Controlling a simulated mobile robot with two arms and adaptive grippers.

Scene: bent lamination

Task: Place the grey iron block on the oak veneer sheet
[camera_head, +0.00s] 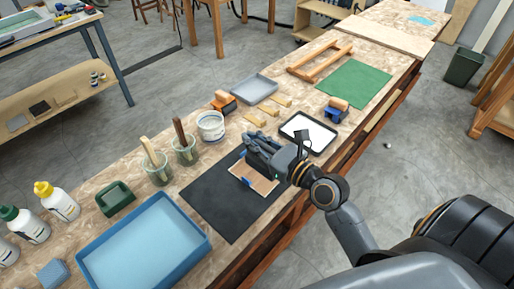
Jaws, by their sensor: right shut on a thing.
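The gripper covers part of the sheet. I cannot tell whether the block touches the sheet. My left gripper is not in view.
A blue tray (196,218), a green caddy (115,198) and bottles (58,202) stand at left. Brush jars (158,172) and a white tub (210,126) stand behind the mat. A white-filled tray (309,118) and green mat (354,83) lie beyond the gripper.

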